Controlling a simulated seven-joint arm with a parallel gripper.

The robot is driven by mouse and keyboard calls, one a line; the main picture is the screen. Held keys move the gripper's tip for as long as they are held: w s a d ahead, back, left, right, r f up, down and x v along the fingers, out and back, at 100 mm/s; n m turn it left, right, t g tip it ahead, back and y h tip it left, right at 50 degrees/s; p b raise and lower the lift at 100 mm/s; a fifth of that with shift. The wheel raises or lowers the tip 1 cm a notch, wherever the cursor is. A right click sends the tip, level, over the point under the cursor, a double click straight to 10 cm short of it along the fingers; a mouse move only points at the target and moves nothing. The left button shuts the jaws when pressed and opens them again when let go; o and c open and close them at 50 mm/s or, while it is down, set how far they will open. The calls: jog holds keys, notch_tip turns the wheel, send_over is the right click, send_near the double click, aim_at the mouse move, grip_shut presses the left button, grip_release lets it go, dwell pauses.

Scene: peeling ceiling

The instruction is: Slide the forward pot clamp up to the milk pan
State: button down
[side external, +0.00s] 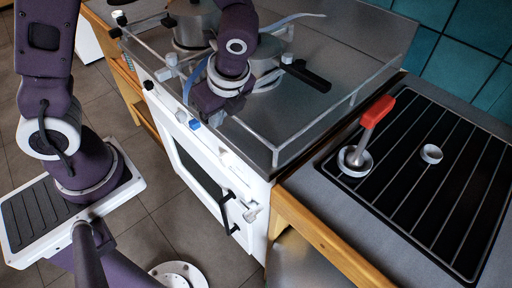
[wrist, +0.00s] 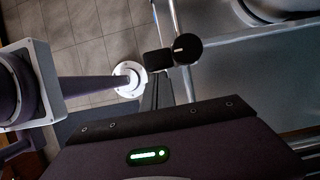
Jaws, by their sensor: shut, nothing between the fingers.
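The milk pan, partly hidden by my arm, shows on the steel stove top in the side view; its long black handle (side external: 305,75) points right. A rounded pan edge (wrist: 265,12) shows at the top right of the wrist view. A clamp with a round black knob (wrist: 187,48) and dark block sits on the rail (wrist: 176,20) in the wrist view; I cannot tell for sure that it is the forward one. My gripper (wrist: 157,85) is shut and empty, its dark fingers just below the clamp in that picture; contact is unclear. In the side view my wrist hides the fingertips.
A metal rail (side external: 318,128) runs around the stove top. Another pot (side external: 193,25) stands at the back left. A red-handled tool (side external: 368,128) and a small white round item (side external: 431,153) are on the ribbed black surface at right. Handles (side external: 230,215) project from the stove front.

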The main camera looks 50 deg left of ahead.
jog(key=d+r, duration=0.7)
jog(key=r, duration=0.3)
jog(key=s+a+r+n+t+h, duration=0.2)
jog(key=s+n, duration=0.4)
jog(key=n, duration=0.3)
jog(key=s+a+r+n+t+h, duration=0.2)
jog(key=s+a+r+n+t, duration=0.1)
jog(key=n, duration=0.6)
jog(key=s+a+r, duration=0.1)
jog(key=s+a, duration=0.1)
jog(key=shift+s+r+t, duration=0.3)
jog(key=shift+s, duration=0.1)
jog(key=shift+a, duration=0.1)
